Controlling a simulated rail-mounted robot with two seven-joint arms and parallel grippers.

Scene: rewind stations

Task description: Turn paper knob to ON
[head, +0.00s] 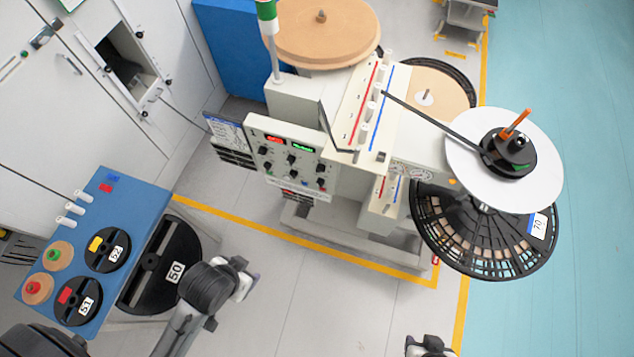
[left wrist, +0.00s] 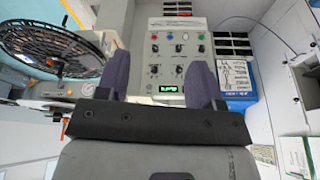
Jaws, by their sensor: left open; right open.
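The control panel (head: 277,166) is on the front of the cream machine, with several black knobs (head: 291,160) and a red and a green display. The labels are too small to read, so I cannot tell which knob is the paper knob or its setting. In the left wrist view the panel (left wrist: 191,63) appears upside down beyond the fingers, with the knobs (left wrist: 178,70) between them. My left gripper (head: 246,284) is open and empty, apart from the panel; its fingers frame the left wrist view (left wrist: 160,75). My right gripper (head: 428,346) is open at the bottom edge, partly cut off.
A blue table (head: 128,205) with small reels stands at left, a black reel marked 50 (head: 150,262) beside it. A large black reel marked 70 (head: 470,255) and a white disc (head: 535,125) stick out at right. The grey floor (head: 315,300) between the grippers is clear.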

